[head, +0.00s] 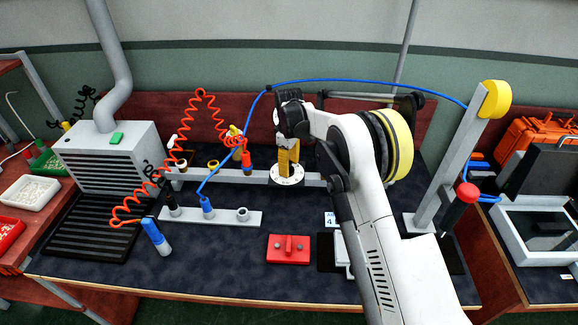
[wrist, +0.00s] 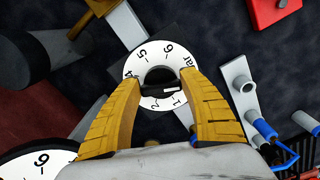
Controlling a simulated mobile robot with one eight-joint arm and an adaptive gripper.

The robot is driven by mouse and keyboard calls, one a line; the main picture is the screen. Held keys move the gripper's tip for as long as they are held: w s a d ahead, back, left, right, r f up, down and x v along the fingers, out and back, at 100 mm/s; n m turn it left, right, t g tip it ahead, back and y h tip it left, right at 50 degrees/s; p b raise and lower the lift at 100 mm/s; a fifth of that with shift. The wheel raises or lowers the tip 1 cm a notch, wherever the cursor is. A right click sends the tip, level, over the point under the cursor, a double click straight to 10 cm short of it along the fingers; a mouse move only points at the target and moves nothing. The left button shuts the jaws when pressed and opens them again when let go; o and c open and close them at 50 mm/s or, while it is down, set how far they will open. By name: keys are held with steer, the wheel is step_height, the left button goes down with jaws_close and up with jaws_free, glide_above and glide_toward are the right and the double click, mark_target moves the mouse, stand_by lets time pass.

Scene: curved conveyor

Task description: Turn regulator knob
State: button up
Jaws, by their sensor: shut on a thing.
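The regulator knob (wrist: 161,81) is black with a pale pointer mark, set in the middle of a white round dial (wrist: 145,62) with numbers. In the wrist view my gripper (wrist: 162,88) has its two yellow fingers on either side of the knob, shut on it. The pointer mark lies toward the low numbers of the dial. In the head view the white dial (head: 287,175) sits on a grey rail at the back of the bench, and my gripper (head: 287,168) comes down on it from above. The knob itself is hidden there by the fingers.
A red block (head: 288,249) lies in front of the dial. A grey strip (head: 225,217) with fittings is at front left, with a blue-handled tool (head: 156,236) nearby. A second dial (wrist: 35,164) shows at the wrist view's lower left.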

stand_by(0.4)
steer(key=o, duration=1.2)
step_height(320, 180, up, 12)
